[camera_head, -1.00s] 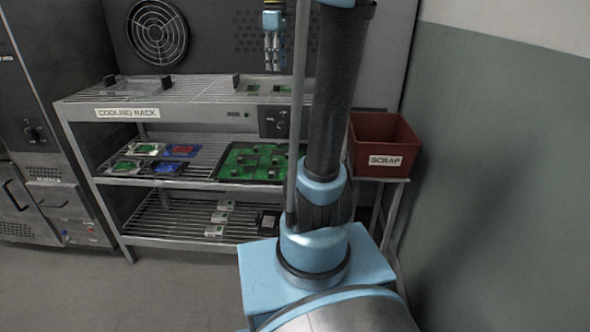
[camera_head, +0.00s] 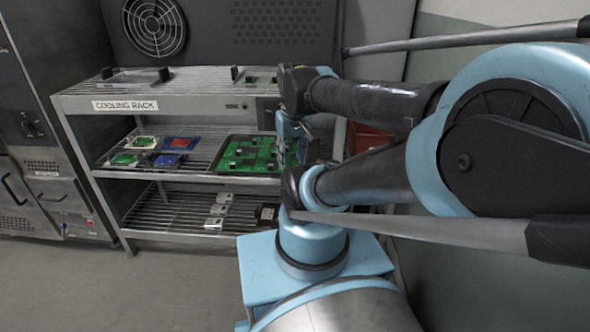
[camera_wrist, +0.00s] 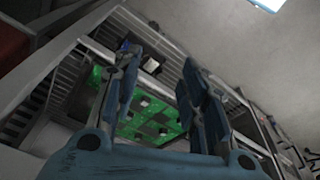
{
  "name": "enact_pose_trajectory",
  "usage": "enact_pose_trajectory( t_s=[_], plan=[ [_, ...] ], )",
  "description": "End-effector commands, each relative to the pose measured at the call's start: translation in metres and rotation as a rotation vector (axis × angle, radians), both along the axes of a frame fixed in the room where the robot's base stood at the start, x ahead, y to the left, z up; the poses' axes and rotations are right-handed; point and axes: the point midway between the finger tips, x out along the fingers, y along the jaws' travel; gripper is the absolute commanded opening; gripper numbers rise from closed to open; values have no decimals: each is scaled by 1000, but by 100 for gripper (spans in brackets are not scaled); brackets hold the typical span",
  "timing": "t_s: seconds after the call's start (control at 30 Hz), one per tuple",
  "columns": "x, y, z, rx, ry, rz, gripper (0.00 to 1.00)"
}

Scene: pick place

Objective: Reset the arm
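My gripper (camera_head: 292,138) is in front of the right part of the cooling rack (camera_head: 125,106) in the head view, partly hidden by my own arm. In the wrist view its two blue fingers (camera_wrist: 160,85) stand apart with nothing between them. The large green circuit board (camera_head: 245,152) lies on the rack's middle shelf. It also shows behind the fingers in the wrist view (camera_wrist: 150,122). My folded arm covers the right side of the head view.
Small green and blue boards (camera_head: 168,160) lie at the left of the middle shelf. Several small pale parts (camera_head: 217,211) sit on the lower shelf. The red scrap bin (camera_head: 365,138) is mostly hidden behind my arm. The floor (camera_head: 70,280) at the front left is clear.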

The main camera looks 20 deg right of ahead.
Motion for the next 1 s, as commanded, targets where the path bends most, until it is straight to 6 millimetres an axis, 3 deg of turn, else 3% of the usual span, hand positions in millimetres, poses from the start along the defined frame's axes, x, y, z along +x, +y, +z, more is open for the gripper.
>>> enact_pose_trajectory(
  t_s=[0.1, 0.2, 1.0],
  plan=[
    [-15, -4, -23, 11, -9, -60, 39],
    [-20, -8, -32, 16, -13, -91, 39],
    [-21, -7, -34, 17, -15, -96, 39]
  ],
)
